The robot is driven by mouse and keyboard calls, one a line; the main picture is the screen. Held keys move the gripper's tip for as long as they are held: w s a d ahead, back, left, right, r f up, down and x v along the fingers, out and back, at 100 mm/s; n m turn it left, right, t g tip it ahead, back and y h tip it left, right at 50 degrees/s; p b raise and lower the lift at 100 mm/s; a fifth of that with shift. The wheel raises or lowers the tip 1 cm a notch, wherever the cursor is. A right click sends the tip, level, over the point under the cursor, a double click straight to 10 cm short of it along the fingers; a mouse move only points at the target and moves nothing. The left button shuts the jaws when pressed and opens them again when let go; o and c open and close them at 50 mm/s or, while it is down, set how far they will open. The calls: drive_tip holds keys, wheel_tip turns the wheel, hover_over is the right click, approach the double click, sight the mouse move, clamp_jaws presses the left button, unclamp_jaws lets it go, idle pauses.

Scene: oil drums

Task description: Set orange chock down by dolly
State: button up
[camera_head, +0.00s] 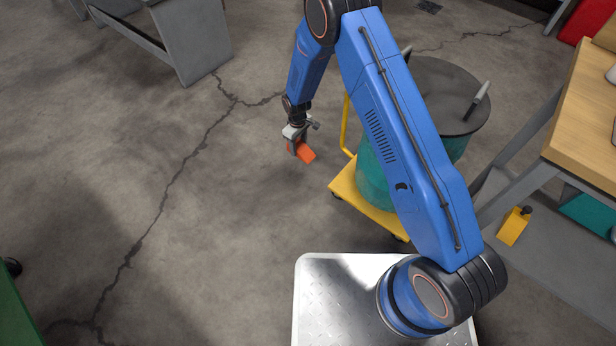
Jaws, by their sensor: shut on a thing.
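The orange chock (305,153) is a small bright block held in my gripper (297,147), to the left of the dolly. My gripper is shut on it and points downward. I cannot tell whether the chock touches the floor or hangs a little above it. The dolly (343,186) is a yellow low platform with an upright yellow handle on its left side and dark wheels. A teal drum with a dark top (455,88) stands on it. My blue arm hides part of the drum and dolly.
A wooden-topped workbench (588,105) stands at the right, with a yellow item (514,227) on its lower shelf. A grey metal structure (192,40) is at the upper left. A green object (14,312) is at the lower left. The cracked concrete floor left of the dolly is clear.

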sight(305, 154)
drive_tip(key=d+f, duration=0.1)
drive_tip(key=f, duration=0.7)
drive_tip(key=s+d+f, duration=0.1)
drive_tip(key=f, duration=0.2)
drive_tip(key=shift+d+f, duration=0.35)
drive_tip(key=shift+f, duration=2.4)
drive_tip(key=shift+f, duration=0.15)
drive_tip(key=o, duration=1.2)
wheel_tip(305, 154, up, 12)
drive_tip(key=shift+r, duration=0.2)
